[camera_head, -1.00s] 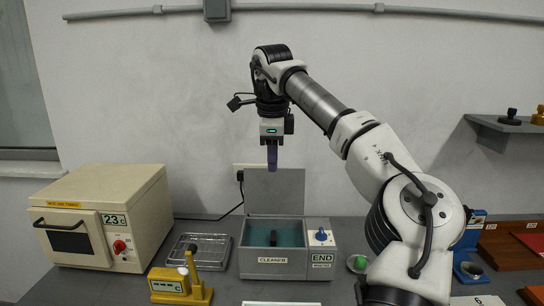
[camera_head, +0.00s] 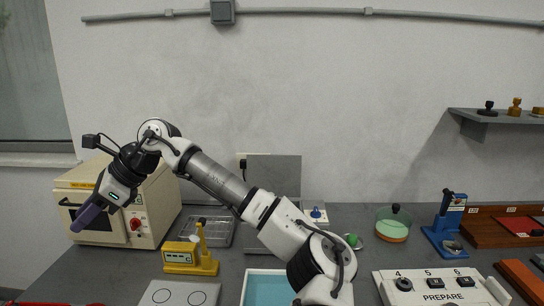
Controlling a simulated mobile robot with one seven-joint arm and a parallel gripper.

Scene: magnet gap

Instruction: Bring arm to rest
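My arm reaches up from the bottom centre and bends to the left, in the head view. My gripper (camera_head: 80,227) hangs at the far left, tilted down to the left, in front of the cream oven. Its purple fingers show as a single narrow block, so I cannot tell if they are open or shut. I see no separate object in them. My forearm hides part of the cleaner behind it.
The cream oven (camera_head: 155,200) stands at the left, with a wire rack (camera_head: 220,232) and a yellow device (camera_head: 190,258) nearby. A lidded glass dish (camera_head: 393,226), a blue stand (camera_head: 446,225) and a numbered "PREPARE" panel (camera_head: 430,295) are at the right.

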